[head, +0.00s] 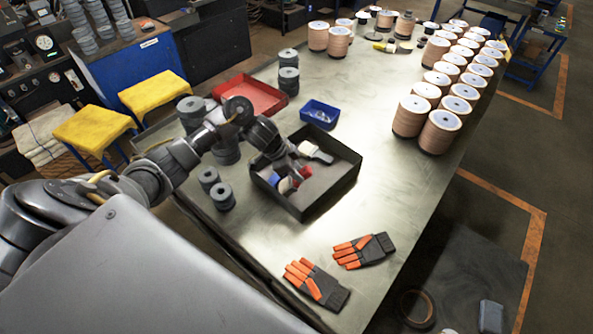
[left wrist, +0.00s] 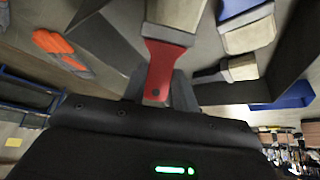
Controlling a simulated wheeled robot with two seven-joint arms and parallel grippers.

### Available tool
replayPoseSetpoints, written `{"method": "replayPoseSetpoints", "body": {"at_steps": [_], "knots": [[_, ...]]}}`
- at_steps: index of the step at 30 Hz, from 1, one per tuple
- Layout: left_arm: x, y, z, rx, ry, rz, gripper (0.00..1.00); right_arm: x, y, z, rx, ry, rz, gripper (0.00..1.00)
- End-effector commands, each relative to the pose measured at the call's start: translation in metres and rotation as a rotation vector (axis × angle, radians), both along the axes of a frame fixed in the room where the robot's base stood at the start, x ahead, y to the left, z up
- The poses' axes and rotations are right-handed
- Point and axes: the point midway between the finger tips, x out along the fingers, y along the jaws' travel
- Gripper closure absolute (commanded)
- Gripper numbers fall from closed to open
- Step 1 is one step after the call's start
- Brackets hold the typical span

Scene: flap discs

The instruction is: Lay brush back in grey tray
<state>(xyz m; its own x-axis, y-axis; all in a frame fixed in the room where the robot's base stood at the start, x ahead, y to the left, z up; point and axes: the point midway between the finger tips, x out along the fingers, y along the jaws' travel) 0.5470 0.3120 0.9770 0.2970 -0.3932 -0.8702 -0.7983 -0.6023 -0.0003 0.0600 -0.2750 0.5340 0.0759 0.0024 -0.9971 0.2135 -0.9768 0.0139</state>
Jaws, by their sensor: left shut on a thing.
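The dark grey tray (head: 335,191) stands on the metal table, near its left edge in the head view. My left gripper (head: 290,163) is over the tray and shut on the handle of a red brush (left wrist: 161,66). In the left wrist view the brush's ferrule points away from the fingers, its far end cut off by the frame. Its red handle shows in the head view (head: 304,172). I cannot tell whether it touches the tray floor. A blue-handled brush (left wrist: 247,30) and a dark-handled brush (left wrist: 238,69) lie in the tray. My right gripper is not in view.
A blue bin (head: 320,114) and a red tray (head: 250,96) stand behind the grey tray. Orange-and-black gloves (head: 316,284) lie in front. The table's middle is clear.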

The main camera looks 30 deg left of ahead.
Motion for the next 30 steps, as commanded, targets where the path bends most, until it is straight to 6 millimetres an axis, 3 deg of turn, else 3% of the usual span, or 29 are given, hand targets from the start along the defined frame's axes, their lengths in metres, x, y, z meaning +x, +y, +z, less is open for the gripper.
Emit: {"method": "replayPoseSetpoints", "body": {"at_steps": [5,6,12,22,30], "knots": [[0.0,0.0,0.001,-0.001,-0.001,0.0,0.98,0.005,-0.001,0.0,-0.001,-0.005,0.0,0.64],[0.0,0.0,0.001,-0.001,-0.001,0.0,0.69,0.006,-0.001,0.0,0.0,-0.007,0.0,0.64],[0.0,0.0,0.001,0.0,0.0,0.0,0.46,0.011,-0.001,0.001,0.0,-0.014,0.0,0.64],[-0.001,0.003,0.005,0.0,-0.002,0.001,0.46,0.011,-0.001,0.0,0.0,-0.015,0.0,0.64],[-0.014,0.023,0.047,0.006,-0.005,0.001,0.46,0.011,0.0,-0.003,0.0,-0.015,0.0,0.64]]}}
